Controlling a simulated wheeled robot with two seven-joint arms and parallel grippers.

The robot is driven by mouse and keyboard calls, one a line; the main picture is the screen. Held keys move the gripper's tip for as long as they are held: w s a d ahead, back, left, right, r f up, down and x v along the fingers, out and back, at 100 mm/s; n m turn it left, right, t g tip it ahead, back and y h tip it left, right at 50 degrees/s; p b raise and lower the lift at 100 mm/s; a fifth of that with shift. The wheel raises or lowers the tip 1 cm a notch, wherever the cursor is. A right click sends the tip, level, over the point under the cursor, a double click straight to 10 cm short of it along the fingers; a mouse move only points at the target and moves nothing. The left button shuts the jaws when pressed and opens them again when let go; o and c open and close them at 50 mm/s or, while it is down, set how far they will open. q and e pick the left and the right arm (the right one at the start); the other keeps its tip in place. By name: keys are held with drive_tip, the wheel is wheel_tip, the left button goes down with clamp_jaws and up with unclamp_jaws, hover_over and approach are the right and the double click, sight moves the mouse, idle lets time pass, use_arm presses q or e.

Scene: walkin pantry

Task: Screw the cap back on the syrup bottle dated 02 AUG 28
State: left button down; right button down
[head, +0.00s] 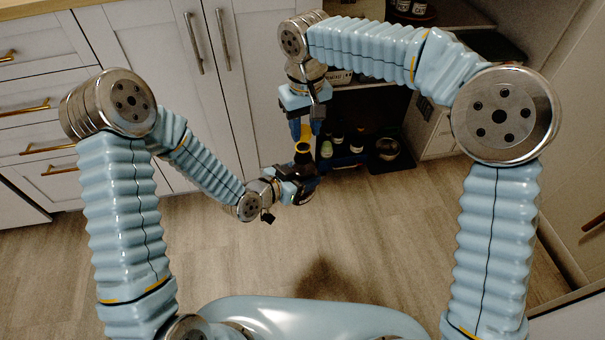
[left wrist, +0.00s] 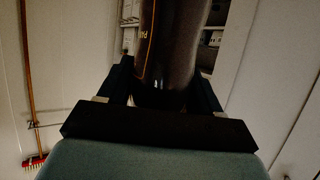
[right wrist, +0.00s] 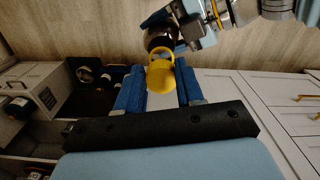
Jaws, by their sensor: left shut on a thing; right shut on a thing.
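A dark bottle (head: 303,160) with a yellow ring at its neck is held upright or nearly so by my left gripper (head: 300,178), which is shut around its body. In the left wrist view the dark bottle (left wrist: 178,45) fills the space between the fingers; a label edge shows, but no date is readable. My right gripper (head: 306,130) points down just above the bottle's mouth. In the right wrist view my right gripper (right wrist: 158,85) is shut on a yellow cap (right wrist: 160,77), with the bottle (right wrist: 158,38) just beyond it. Whether cap and neck touch is unclear.
A low open shelf behind the grippers holds several dark jars and bottles (head: 355,142) and a dark tray with a round jar (head: 387,148). White cabinet doors (head: 180,80) stand at the left and back. The wooden floor (head: 390,240) in front is clear.

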idle(0.7)
drive_tip(key=shift+f, duration=0.9)
drive_tip(key=shift+f, duration=0.55)
